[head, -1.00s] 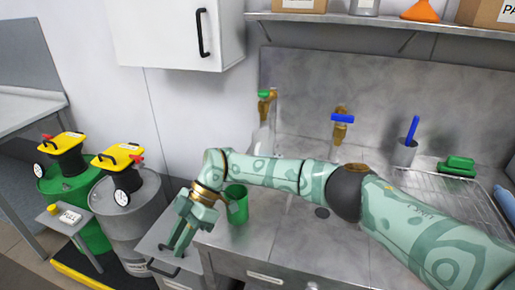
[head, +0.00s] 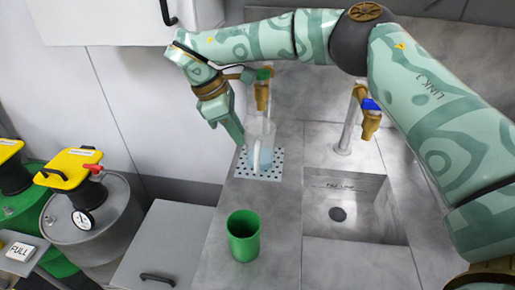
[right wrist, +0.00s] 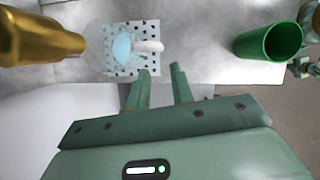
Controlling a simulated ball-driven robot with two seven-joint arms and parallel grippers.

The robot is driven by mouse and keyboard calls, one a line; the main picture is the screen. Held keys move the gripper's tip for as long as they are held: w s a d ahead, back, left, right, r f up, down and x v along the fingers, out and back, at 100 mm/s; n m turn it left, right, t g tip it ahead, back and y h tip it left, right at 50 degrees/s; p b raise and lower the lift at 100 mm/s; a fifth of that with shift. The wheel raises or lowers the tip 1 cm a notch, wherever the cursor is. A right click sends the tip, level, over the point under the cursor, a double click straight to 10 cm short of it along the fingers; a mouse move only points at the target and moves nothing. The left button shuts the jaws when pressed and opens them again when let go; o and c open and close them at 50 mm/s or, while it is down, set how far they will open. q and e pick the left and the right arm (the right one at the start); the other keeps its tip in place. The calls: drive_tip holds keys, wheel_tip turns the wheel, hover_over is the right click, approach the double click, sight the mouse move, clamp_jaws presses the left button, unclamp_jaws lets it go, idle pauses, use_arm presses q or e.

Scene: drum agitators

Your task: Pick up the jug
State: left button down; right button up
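The jug (head: 268,140) is clear, with a pale handle and some bluish water in it. It stands upright on a perforated plate (head: 243,172) under the brass tap with the green handle (head: 264,74). In the right wrist view the jug (right wrist: 102,42) is seen from above, its handle (right wrist: 148,46) pointing right. My right gripper (head: 228,138) is just left of the jug in the head view. In the right wrist view its two fingers (right wrist: 159,72) are apart and empty, short of the handle. My left gripper is not in view.
A green cup (head: 243,236) stands on the counter nearer me. A sink (head: 345,205) lies right of the jug, with a blue-handled tap (head: 369,110) above it. Grey and green drums with yellow tops stand at left. Bare counter separates cup and plate.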

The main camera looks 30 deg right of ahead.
sight(255, 161)
drive_tip(key=b+x, duration=0.1)
drive_tip(key=x, duration=1)
drive_tip(key=shift+w+a+b, duration=0.1)
drive_tip(key=shift+b, duration=0.3)
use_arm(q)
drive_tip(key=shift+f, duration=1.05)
use_arm(e)
clamp_jaws()
